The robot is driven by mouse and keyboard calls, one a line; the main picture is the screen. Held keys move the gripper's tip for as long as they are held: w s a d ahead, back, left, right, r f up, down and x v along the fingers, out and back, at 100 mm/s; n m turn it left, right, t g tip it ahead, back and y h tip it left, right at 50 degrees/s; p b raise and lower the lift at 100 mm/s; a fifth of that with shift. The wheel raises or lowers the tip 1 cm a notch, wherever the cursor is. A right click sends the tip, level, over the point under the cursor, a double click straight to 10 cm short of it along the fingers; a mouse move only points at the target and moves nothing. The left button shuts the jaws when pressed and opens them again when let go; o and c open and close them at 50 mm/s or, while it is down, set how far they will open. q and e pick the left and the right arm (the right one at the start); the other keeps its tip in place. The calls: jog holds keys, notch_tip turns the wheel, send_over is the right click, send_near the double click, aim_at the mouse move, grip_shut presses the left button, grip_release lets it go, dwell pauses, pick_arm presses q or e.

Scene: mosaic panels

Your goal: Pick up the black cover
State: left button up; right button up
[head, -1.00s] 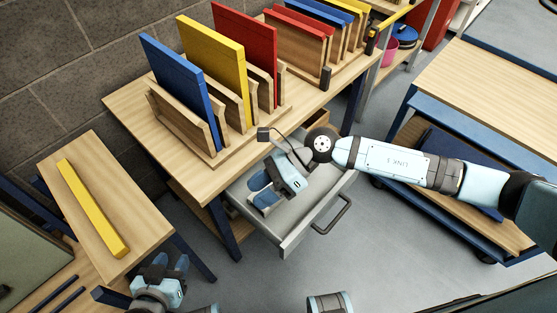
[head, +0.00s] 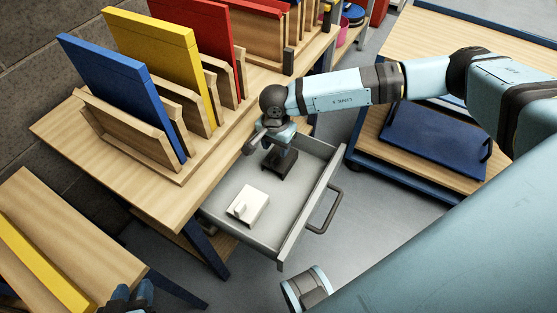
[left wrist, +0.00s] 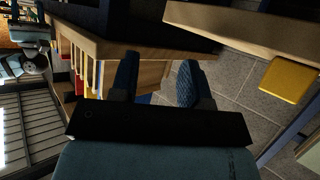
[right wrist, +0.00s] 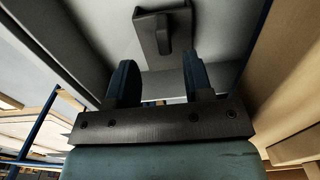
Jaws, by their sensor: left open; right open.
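The black cover (head: 281,162) lies in the open grey drawer (head: 293,222), toward its back right. It is partly hidden by my right gripper (head: 279,147), which is just above it, pointing down. In the right wrist view the cover looks dark grey with a raised grip (right wrist: 164,33), beyond the open, empty fingers (right wrist: 160,80). I cannot tell whether the fingers touch it. A white cover (head: 247,205) with a small raised grip lies nearer the drawer's left. My left gripper (head: 132,296) is open and empty at the bottom left, largely cut off by the frame edge.
Blue (head: 125,95), yellow (head: 165,65) and red panels (head: 205,35) stand in wooden racks on the bench behind the drawer. A yellow bar (head: 38,265) lies on the left table. A cart with a blue tray (head: 432,145) stands right. The drawer walls surround the covers.

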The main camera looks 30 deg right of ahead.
aim_at(274, 157)
jog(key=shift+w+a+f+b, duration=0.15)
jog(key=shift+f+b, duration=0.2)
jog(key=shift+f, duration=1.25)
jog(key=shift+s+a+f+b, duration=0.1)
jog(key=shift+f+b, duration=0.25)
jog(key=shift+f, duration=1.2)
grip_shut()
